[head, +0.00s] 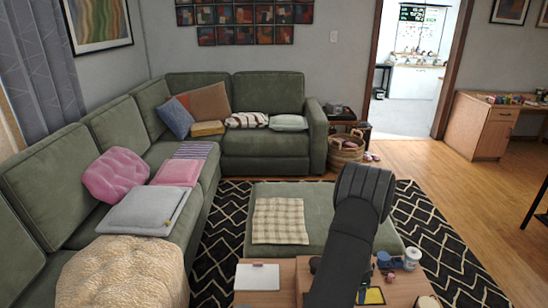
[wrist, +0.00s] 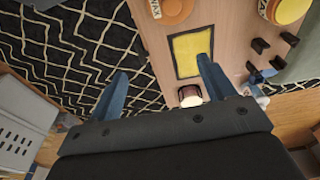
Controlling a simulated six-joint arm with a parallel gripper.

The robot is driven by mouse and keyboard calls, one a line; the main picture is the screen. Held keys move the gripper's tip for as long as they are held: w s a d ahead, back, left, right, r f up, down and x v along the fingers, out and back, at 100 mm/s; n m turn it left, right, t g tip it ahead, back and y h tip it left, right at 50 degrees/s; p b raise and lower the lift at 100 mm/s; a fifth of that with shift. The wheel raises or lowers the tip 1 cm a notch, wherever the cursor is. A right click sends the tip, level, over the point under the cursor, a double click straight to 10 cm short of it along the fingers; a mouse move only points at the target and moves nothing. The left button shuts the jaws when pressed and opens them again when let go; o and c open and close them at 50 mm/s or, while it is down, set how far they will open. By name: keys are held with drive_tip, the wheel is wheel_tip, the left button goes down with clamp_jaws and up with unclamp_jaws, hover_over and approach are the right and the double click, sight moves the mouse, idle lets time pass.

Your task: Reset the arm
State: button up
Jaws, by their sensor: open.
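My gripper (wrist: 162,64) is open, its two blue fingers wide apart in the wrist view. Nothing is held between them. The fingers hang over the patterned rug and the edge of a wooden tabletop (wrist: 222,25). The right finger overlaps a yellow panel with a dark border (wrist: 186,50) in the picture; I cannot tell how far apart they are. In the head view my dark arm (head: 345,255) reaches up from the bottom over the wooden table (head: 288,270), and the fingers are hidden behind it.
The table holds a white flat item (head: 257,277), a white jar (head: 412,259) and several small things. A green ottoman (head: 330,205) with a checked cloth (head: 281,221) stands beyond. A green sectional (head: 262,152) runs left and back. Open wood floor (head: 440,195) lies right.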

drive_tip(key=shift+w+d+f, duration=0.4)
drive_tip(key=shift+w+f, duration=0.3)
drive_tip(key=shift+w, duration=0.25)
drive_tip(key=shift+w+d+f, duration=0.45)
drive_tip(key=shift+w+f, duration=0.3)
drive_tip(key=shift+w, duration=0.25)
drive_tip(key=shift+w+d+f, duration=0.4)
drive_tip(key=shift+w+f, duration=0.3)
drive_tip(key=shift+w, duration=0.25)
